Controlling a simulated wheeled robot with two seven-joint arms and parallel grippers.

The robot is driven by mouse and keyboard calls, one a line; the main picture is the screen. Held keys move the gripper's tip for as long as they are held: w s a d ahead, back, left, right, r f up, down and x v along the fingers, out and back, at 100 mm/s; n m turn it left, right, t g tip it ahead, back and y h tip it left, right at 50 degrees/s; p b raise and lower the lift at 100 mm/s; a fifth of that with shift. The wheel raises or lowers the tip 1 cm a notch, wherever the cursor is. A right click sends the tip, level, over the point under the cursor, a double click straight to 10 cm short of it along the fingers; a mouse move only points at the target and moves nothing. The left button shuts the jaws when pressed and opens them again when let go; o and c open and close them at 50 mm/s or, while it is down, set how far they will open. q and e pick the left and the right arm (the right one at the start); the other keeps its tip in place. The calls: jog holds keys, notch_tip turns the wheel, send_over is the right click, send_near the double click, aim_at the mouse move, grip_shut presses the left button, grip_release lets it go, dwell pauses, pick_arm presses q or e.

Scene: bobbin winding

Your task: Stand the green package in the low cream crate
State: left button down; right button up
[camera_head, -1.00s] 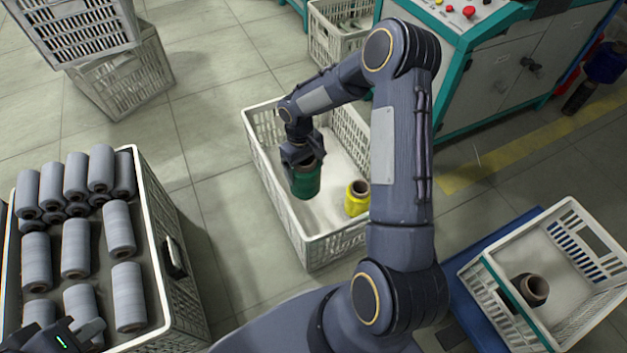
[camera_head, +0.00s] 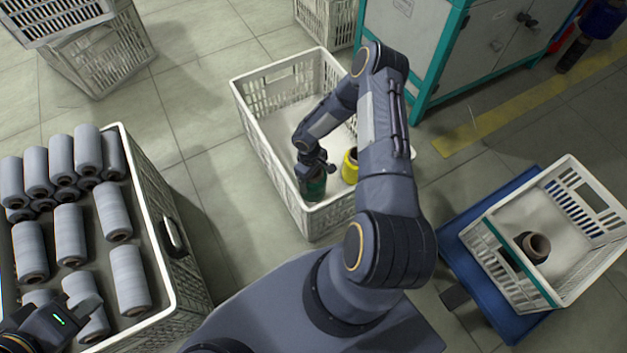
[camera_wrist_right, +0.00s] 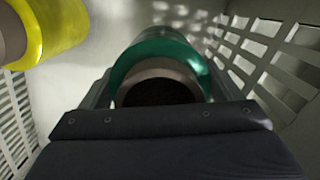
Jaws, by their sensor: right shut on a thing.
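The green package (camera_head: 312,188) is a green bobbin on a brown tube, upright or nearly so inside the low cream crate (camera_head: 322,222), near its front left wall. My right gripper (camera_head: 313,168) is shut on its upper part from above. In the right wrist view the package (camera_wrist_right: 176,52) sits between the fingers of my right gripper (camera_wrist_right: 160,95), its dark tube opening facing the camera. Whether its base touches the crate floor is hidden. My left gripper (camera_head: 62,318) is at the bottom left over the grey bobbins; its fingers are too unclear to judge.
A yellow package (camera_head: 350,166) stands in the same crate, right of the green one; it also shows in the right wrist view (camera_wrist_right: 50,28). A crate of grey bobbins (camera_head: 165,275) is at left. A crate with one dark bobbin (camera_head: 535,247) is at right. A cabinet stands behind.

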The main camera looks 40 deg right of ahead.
notch_tip(320, 180, down, 2)
jog(key=shift+f+b, duration=0.2)
jog(key=shift+b, duration=0.1)
jog(key=shift+f, duration=0.2)
jog(key=o, duration=1)
jog(key=shift+r, duration=0.1)
